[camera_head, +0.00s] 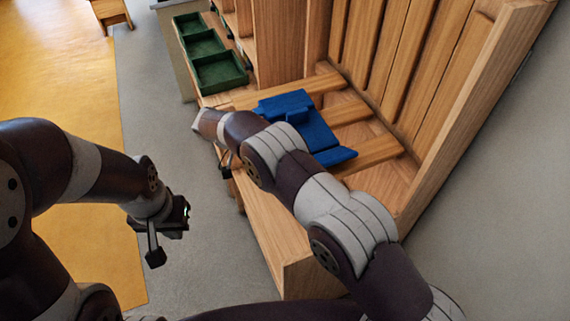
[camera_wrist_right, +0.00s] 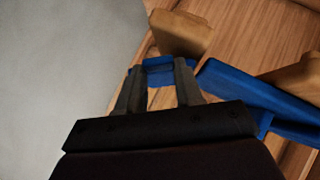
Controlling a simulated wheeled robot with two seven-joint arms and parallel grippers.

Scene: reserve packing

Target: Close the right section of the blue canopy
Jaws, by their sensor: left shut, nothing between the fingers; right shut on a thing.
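The blue canopy (camera_head: 312,130) lies on the wooden slats of a crate-like frame. A raised blue flap (camera_head: 287,104) is at its far end and a narrow blue strip at its near right end. In the right wrist view, my right gripper (camera_wrist_right: 160,75) is shut on a blue piece of the canopy, its fingers on either side; a longer blue panel (camera_wrist_right: 255,97) lies to its right. In the head view my right arm hides most of this grip and part of the canopy. My left gripper (camera_head: 166,232) is shut and empty over the floor, away from the canopy.
Green trays (camera_head: 219,72) sit beyond the canopy at the upper left. Tall wooden slat walls (camera_head: 385,50) rise behind and to the right. A wooden front panel (camera_head: 285,245) stands below my right arm. Grey floor is free around my left gripper.

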